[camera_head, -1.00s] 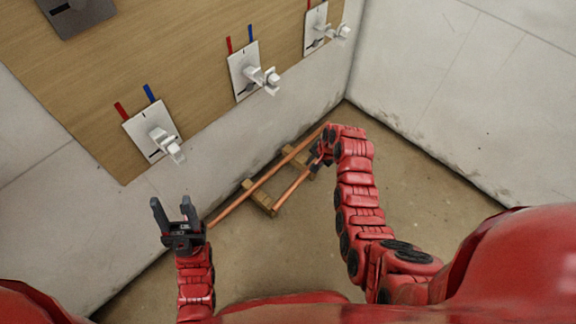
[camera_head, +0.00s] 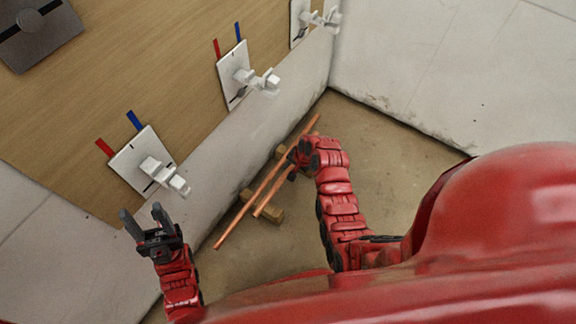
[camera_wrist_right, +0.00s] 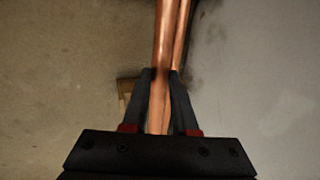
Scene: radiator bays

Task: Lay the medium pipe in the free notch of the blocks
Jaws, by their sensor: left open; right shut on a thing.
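Two copper pipes run side by side over the wooden blocks near the wall. The longer pipe (camera_head: 232,226) extends well past the near block (camera_head: 265,212); the far block (camera_head: 281,152) is partly hidden. My right gripper (camera_head: 294,161) is shut on a pipe, which looks like the shorter, medium pipe (camera_head: 266,200). In the right wrist view the held pipe (camera_wrist_right: 161,45) passes between the fingers, with the other pipe (camera_wrist_right: 182,30) close behind it. I cannot tell whether the held pipe touches the blocks; the notches are hidden. My left gripper (camera_head: 143,217) is open and empty.
A wooden board (camera_head: 110,75) on the wall at left carries several white plates with valves (camera_head: 165,175) and red and blue marks. A pale wall (camera_head: 440,70) closes the right side. Floor (camera_head: 395,150) is clear right of my right arm.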

